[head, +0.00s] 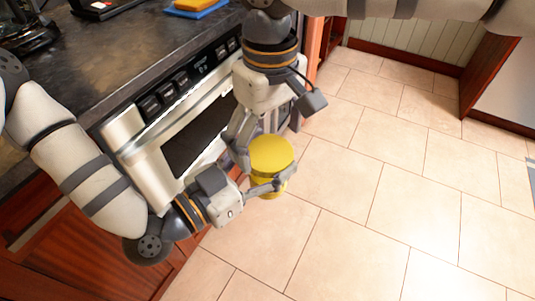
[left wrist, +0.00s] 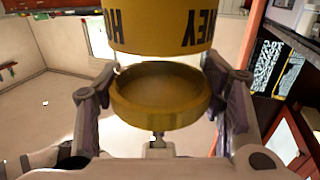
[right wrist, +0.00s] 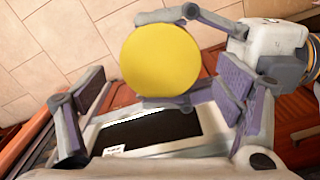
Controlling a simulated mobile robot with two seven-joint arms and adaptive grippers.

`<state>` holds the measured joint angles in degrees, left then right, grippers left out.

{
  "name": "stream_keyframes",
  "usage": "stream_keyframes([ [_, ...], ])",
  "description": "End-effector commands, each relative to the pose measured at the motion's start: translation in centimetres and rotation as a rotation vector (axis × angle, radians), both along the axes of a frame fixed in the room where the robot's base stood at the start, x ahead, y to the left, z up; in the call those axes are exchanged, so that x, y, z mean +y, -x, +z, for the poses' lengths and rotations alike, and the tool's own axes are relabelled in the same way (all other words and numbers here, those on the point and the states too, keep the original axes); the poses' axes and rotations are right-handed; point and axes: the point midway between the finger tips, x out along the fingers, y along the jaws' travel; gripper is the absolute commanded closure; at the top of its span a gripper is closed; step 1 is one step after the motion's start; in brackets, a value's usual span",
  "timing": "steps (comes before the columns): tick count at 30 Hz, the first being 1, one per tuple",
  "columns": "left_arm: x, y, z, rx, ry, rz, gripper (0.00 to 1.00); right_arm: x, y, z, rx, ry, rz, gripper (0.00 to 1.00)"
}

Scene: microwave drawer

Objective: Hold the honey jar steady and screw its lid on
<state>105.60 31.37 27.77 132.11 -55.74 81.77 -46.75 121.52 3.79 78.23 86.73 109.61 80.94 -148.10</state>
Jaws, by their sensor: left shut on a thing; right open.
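The yellow honey jar (head: 272,187) is between the fingers of my left gripper (head: 265,188), which is shut on it above the floor. A round yellow top (head: 271,154) sits over it and appears as a plain disc (right wrist: 160,62) in the right wrist view. In the left wrist view, an upper yellow piece with partly cut-off HONEY lettering (left wrist: 160,30) is above a rimmed yellow piece (left wrist: 160,105) between my left fingers. Whether they touch, and which is the lid, is unclear. My right gripper (right wrist: 165,95) is open around empty space, close to the disc.
A steel microwave drawer (head: 150,150) in the counter is just left of the grippers. Open tiled floor (head: 370,210) spreads to the right.

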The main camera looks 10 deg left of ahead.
Motion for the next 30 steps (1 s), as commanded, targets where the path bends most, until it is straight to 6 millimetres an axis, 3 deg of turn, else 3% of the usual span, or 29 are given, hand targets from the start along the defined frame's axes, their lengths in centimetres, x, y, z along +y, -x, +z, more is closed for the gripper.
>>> stream_keyframes([
  [6, 0.0, 0.0, 0.1, -0.002, 0.001, 0.000, 1.00, 0.0, 0.0, -1.9, -0.001, 0.000, 0.000, 0.15],
  [14, 0.0, 0.0, 0.1, -0.002, 0.001, 0.000, 1.00, 0.0, 0.0, -2.0, -0.001, 0.000, 0.000, 0.15],
  [15, 0.0, 0.0, 0.1, -0.002, 0.001, 0.000, 1.00, 0.0, 0.0, -2.0, -0.001, 0.000, 0.000, 0.17],
  [22, 0.0, 0.0, 0.1, -0.002, 0.001, 0.000, 1.00, 0.0, 0.0, -2.0, -0.001, 0.000, 0.000, 0.69],
  [26, 0.0, 0.0, 0.1, -0.002, 0.002, 0.000, 1.00, 0.0, 0.0, -2.0, -0.001, 0.000, -0.006, 0.69],
  [30, 0.0, 0.0, 0.1, -0.002, 0.002, 0.002, 1.00, 0.0, 0.0, -2.0, 0.000, -0.001, -0.197, 0.66],
])
